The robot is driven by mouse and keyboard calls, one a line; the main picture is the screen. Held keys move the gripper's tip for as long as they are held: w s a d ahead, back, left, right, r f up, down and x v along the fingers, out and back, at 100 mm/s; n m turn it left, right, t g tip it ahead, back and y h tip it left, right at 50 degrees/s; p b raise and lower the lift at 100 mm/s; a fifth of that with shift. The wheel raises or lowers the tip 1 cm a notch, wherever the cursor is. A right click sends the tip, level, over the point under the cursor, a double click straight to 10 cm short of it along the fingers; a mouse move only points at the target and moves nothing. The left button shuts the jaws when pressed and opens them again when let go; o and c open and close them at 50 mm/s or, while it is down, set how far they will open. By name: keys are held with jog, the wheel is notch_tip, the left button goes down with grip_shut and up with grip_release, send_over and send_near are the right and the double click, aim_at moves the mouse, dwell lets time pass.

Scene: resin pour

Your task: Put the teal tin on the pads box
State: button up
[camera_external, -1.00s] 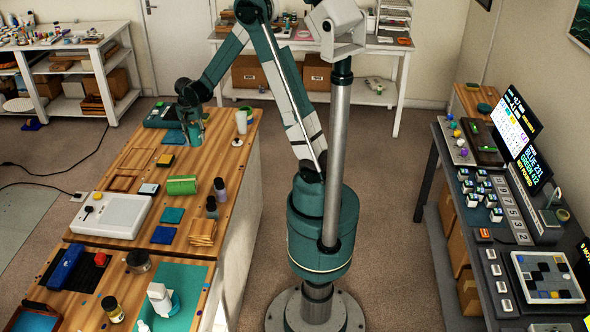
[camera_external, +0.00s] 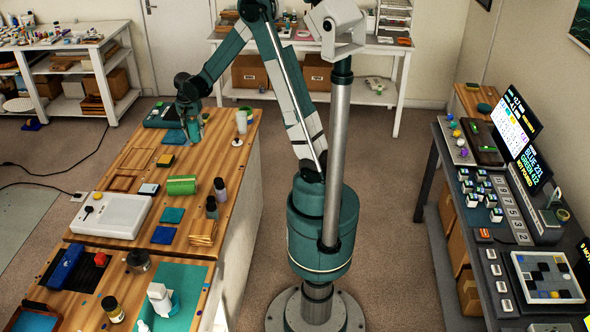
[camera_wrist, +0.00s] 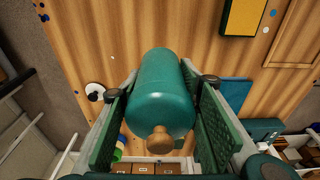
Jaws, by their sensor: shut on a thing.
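The teal tin (camera_wrist: 163,88) is a teal cylinder with a rounded shoulder and a wooden knob (camera_wrist: 160,140). My gripper (camera_wrist: 160,112) is shut around its sides, with a finger pad at its left and right. In the external view my gripper (camera_external: 193,124) holds the tin (camera_external: 195,134) over the far part of the wooden bench; its exact height above the top is hard to tell. I cannot tell for sure which thing is the pads box; a small yellow-topped black box (camera_external: 166,160) lies nearer on the bench and shows in the wrist view (camera_wrist: 243,17).
A blue flat pad (camera_external: 175,136) lies left of the tin, and a white cup (camera_external: 241,122) stands right of it. Bare wood lies between several items.

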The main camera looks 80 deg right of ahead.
jog(key=w+a+r+p, duration=0.1)
jog(key=a+r+p, duration=0.25)
jog(key=a, duration=0.95)
notch_tip(320, 180, up, 3)
jog(key=p, duration=0.4)
send_over(182, 178)
jog(key=shift+a+f, duration=0.1)
jog(key=shift+a, duration=0.15)
jog(key=shift+f, duration=0.1)
jog(key=shift+f, duration=2.85)
jog(key=shift+f, duration=0.1)
jog(key=shift+f, duration=2)
jog(key=shift+f, duration=0.15)
